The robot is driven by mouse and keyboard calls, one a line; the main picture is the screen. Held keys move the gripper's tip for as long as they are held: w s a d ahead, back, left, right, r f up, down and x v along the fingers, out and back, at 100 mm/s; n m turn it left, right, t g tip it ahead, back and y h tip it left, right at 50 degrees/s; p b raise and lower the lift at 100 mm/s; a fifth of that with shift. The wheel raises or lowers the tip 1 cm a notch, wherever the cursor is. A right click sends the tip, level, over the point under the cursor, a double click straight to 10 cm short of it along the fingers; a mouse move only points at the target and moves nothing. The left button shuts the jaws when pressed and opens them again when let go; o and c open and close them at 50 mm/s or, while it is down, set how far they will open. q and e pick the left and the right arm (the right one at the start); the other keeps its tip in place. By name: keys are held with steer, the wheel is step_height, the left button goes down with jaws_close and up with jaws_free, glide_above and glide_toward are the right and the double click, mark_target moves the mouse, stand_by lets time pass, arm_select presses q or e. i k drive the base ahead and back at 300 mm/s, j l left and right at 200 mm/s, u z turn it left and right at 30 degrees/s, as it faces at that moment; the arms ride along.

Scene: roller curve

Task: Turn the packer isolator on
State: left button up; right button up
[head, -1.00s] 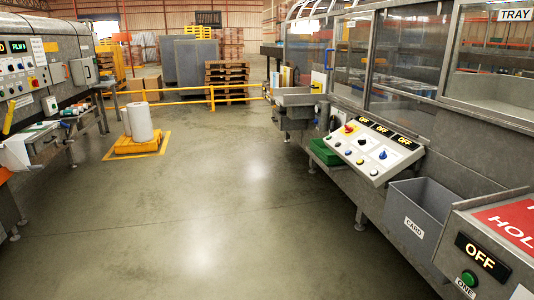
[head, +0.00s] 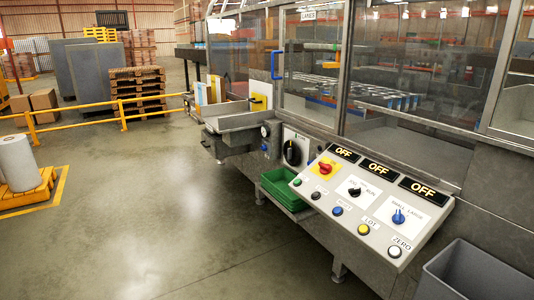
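The machine on the right has a sloped control panel (head: 425,226) with three displays, each reading OFF. A large black rotary knob (head: 292,152) on a pale plate is on the machine's side, left of the panel. Its label is too small to read, so I cannot tell which of these is the packer isolator. The panel also has a black selector (head: 354,191), a blue selector (head: 398,215) and several push buttons. Neither gripper is in view.
A green crate (head: 283,190) sits low below the black knob. A grey bin (head: 478,280) stands at bottom right. A metal tray (head: 235,122) juts out farther along the machine. The floor (head: 150,220) in front is clear; a yellow rail (head: 90,116) crosses behind.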

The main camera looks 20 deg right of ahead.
mark_target(325, 169)
steer(key=i+z, duration=0.2)
steer(key=i, duration=0.2)
steer(key=i+j+z, duration=0.15)
steer(key=i, duration=0.3)
steer(key=i+j+z, duration=0.2)
steer(key=i, duration=0.2)
steer(key=i+j+z, duration=0.15)
steer(key=i, duration=0.25)
